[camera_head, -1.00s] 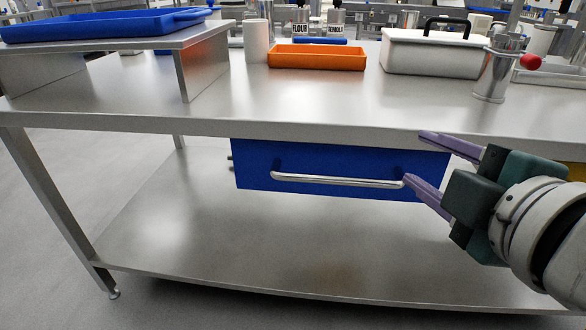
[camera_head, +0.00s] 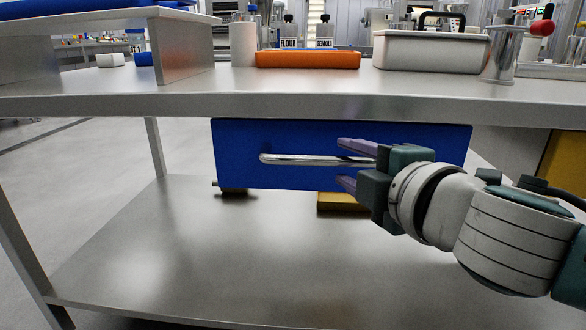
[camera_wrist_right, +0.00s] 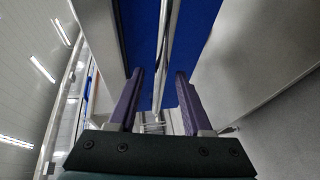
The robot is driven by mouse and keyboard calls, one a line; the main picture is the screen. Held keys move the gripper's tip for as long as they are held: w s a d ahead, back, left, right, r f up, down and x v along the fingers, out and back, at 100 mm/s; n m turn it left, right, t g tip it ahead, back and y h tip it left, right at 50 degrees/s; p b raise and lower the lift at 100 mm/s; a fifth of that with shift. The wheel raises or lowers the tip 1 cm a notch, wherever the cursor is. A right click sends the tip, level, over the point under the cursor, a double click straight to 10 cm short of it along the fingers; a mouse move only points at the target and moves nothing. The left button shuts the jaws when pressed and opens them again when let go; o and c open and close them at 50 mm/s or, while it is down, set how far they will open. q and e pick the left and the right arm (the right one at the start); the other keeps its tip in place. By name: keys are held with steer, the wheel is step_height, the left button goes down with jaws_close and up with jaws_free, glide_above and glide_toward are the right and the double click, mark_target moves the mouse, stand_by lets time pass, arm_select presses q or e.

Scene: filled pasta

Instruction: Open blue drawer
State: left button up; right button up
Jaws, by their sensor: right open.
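The blue drawer (camera_head: 235,150) hangs under the steel table top, its front face toward me. A straight silver bar handle (camera_head: 300,160) runs across the face. My right gripper (camera_head: 345,166) comes in from the right at the right part of the handle. Its purple fingers are open, one above and one below the bar. In the right wrist view the handle (camera_wrist_right: 162,60) runs between the two spread fingers (camera_wrist_right: 157,95), with a gap on both sides. The drawer looks shut, as its front sits under the table edge. My left gripper is not in view.
The steel table (camera_head: 150,105) carries an orange tray (camera_head: 307,60), a white box (camera_head: 430,52) and a metal cylinder with a red knob (camera_head: 505,55). A lower shelf (camera_head: 190,260) lies below with free room. A yellow part (camera_head: 565,165) shows at right.

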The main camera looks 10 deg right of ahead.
steer(key=shift+b+x, duration=0.3)
steer(key=shift+x, duration=0.9)
jaws_close()
stand_by(0.6)
